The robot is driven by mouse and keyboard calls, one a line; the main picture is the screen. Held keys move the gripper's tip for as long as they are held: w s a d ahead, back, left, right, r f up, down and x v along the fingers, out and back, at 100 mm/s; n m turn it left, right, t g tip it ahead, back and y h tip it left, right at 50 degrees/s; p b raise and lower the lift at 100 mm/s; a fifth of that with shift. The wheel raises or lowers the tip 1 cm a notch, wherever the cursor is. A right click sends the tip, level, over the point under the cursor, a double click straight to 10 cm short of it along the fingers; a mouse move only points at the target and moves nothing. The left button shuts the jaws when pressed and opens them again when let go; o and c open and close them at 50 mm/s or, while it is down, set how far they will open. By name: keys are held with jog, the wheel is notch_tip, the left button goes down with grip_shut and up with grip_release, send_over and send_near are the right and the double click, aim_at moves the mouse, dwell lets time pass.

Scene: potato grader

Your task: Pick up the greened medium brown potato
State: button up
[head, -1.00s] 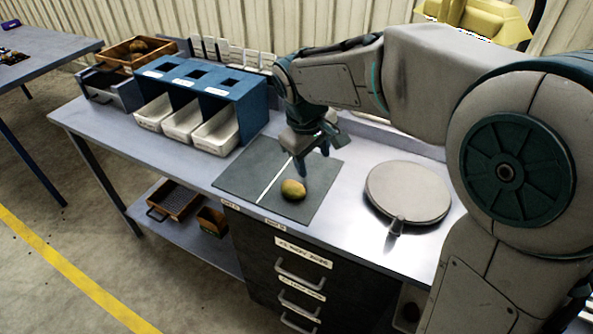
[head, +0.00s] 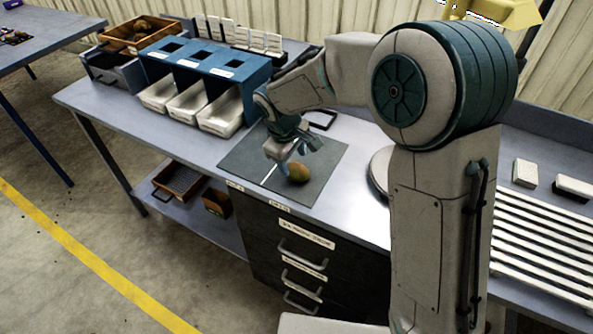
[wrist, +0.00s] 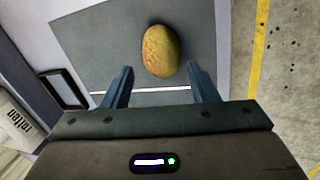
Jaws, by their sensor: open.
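The potato (head: 298,173) is brown with a yellow-green tint and lies on the dark grey mat (head: 318,189), right of the mat's white line. In the wrist view the potato (wrist: 160,51) lies on the mat beyond my fingertips, roughly centred between them. My gripper (head: 286,163) is just left of the potato in the head view, pointing down. In the wrist view my gripper (wrist: 158,72) has its two fingers spread wide with nothing between them. Whether a finger touches the potato cannot be told from the head view.
A blue sorter (head: 205,65) with white bins (head: 220,117) stands left of the mat. A wooden tray of potatoes (head: 137,36) is at the far left. A round grey disc (head: 379,168) is partly hidden behind my arm. White slats (head: 545,240) lie at the right.

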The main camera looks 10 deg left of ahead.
aim_at(295, 166)
jog(key=x, duration=0.4)
jog(key=shift+f+p, duration=0.3)
jog(key=shift+p, duration=0.1)
jog(key=c, duration=0.8)
jog(key=shift+r, duration=0.15)
